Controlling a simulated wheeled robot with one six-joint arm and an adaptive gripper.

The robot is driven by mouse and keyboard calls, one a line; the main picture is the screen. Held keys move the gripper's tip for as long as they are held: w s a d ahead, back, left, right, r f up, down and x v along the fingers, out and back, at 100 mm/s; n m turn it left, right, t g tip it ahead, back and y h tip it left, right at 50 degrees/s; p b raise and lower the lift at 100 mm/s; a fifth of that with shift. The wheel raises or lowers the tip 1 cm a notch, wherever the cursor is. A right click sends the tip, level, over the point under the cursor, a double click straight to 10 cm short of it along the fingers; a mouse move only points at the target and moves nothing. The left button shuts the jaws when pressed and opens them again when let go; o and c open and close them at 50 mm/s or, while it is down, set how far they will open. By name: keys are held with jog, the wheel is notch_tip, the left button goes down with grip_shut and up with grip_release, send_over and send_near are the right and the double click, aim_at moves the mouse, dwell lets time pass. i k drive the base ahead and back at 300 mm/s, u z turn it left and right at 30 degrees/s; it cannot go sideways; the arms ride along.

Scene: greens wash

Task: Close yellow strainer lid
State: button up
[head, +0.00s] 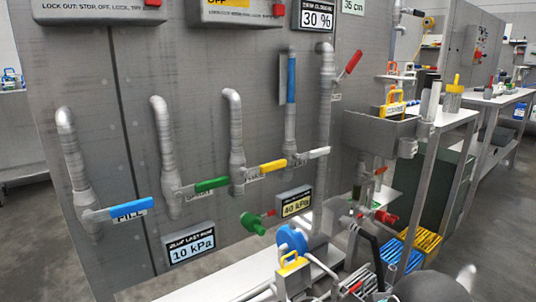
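A pale grey housing (292,283) with a raised yellow handle (291,262) stands at the bottom middle, in front of a blue round part (292,239). No label marks either one as the strainer lid, and I cannot tell whether a lid is open or shut. My gripper does not show clearly. A dark rounded shape at the bottom right edge looks like part of my arm.
A grey panel carries pipes with blue (130,210), green (211,184), yellow (273,166) and white (319,152) lever handles. A red lever (354,61) sticks out at the upper right. Blue and yellow slatted crates (420,241) stand low right. Open floor lies at far right.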

aim_at(293, 277)
jog(key=z, duration=1.1)
jog(key=k, duration=1.1)
jog(key=u, duration=0.6)
